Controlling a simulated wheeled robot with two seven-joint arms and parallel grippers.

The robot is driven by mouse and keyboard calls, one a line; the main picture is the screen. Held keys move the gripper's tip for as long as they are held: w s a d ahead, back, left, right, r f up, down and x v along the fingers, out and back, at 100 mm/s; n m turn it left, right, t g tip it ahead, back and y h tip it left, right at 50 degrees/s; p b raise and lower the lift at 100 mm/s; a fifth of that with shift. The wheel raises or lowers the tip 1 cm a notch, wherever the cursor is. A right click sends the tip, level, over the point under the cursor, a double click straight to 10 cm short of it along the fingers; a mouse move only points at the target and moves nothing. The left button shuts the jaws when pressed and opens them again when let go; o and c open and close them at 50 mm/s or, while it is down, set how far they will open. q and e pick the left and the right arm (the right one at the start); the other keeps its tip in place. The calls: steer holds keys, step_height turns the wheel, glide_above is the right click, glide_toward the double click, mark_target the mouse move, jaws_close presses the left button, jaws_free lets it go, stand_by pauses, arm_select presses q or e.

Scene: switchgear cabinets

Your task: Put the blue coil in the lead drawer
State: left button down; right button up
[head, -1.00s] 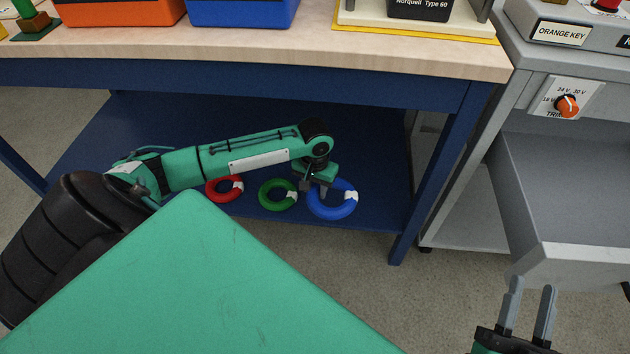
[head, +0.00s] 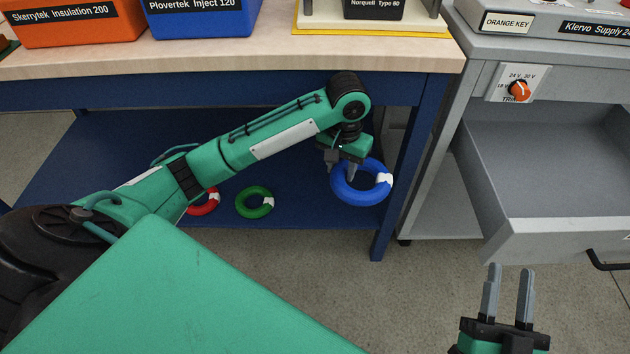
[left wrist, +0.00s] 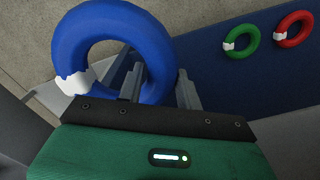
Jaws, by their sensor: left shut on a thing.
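The blue coil (head: 363,184) is a thick ring with a white band, held clear of the lower shelf in the head view. My left gripper (head: 340,168) is shut on its upper left rim. In the left wrist view the blue coil (left wrist: 90,32) hangs between the fingers of my left gripper (left wrist: 160,85). The grey drawer (head: 530,230) stands pulled out of the grey cabinet at the right; its visible floor is empty. Whether it is the lead drawer I cannot tell. My right gripper (head: 507,290) is open and empty, in front of the drawer.
A green coil (head: 254,202) and a red coil (head: 204,203) lie on the blue lower shelf (head: 110,160). The bench leg (head: 400,190) stands between the blue coil and the drawer. Orange and blue bins stand on the bench top.

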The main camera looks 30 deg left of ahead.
arm_select(q)
steer(key=d+r, duration=0.1)
steer(key=r, duration=0.1)
steer(key=w+d+r, duration=0.1)
steer(key=shift+d+r, duration=0.3)
steer(key=shift+r, duration=0.05)
